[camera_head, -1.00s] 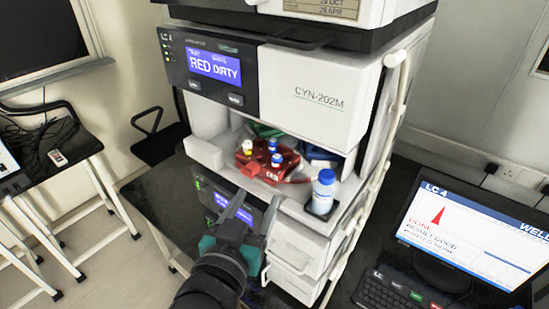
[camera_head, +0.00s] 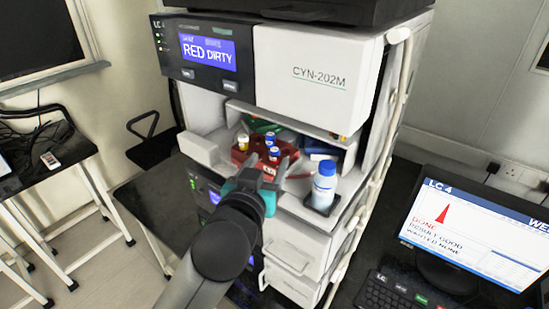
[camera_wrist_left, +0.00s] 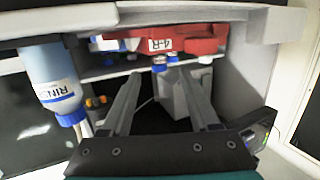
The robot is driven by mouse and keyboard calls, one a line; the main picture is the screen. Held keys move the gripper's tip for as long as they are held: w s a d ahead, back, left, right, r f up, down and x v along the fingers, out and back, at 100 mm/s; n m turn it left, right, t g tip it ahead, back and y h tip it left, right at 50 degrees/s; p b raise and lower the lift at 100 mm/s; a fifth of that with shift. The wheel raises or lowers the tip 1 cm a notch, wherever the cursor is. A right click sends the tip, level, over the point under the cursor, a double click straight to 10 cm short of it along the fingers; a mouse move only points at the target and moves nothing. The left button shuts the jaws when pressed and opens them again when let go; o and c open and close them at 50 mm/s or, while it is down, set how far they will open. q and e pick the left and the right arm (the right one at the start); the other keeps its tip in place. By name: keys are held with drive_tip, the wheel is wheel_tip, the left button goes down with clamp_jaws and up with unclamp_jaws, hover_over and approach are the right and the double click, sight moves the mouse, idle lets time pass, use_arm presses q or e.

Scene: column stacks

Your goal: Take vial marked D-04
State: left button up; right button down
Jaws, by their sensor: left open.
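Small vials stand in a red rack (camera_head: 238,157) on the instrument's open shelf: one with a yellow cap (camera_head: 243,142) and two with blue caps, a rear one (camera_head: 270,138) and a front one (camera_head: 274,153). Their markings are too small to read, so I cannot tell which is D-04. My left gripper (camera_head: 266,167) is open just in front of the rack, partly hiding its front. The left wrist view, upside down, shows the rack (camera_wrist_left: 200,32) and blue caps (camera_wrist_left: 159,64) beyond the open, empty fingers (camera_wrist_left: 159,80). My right gripper is not in view.
A blue-capped bottle (camera_head: 324,186) stands right of the rack, close to the left gripper; it also shows in the wrist view (camera_wrist_left: 52,78). The instrument cabinet (camera_head: 310,92) overhangs the shelf. A monitor (camera_head: 475,235) and keyboard stand at the right.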

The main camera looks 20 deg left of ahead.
sight(273, 154)
use_arm(q)
drive_tip(key=shift+w+a+f+p, duration=0.1)
drive_tip(key=shift+w+f+p, duration=0.1)
drive_tip(key=shift+w, duration=1.2)
drive_tip(key=shift+w+f+p, duration=0.15)
drive_tip(key=shift+w+f, duration=0.05)
drive_tip(key=shift+w, duration=1.2)
drive_tip(key=shift+c, duration=0.2)
clamp_jaws()
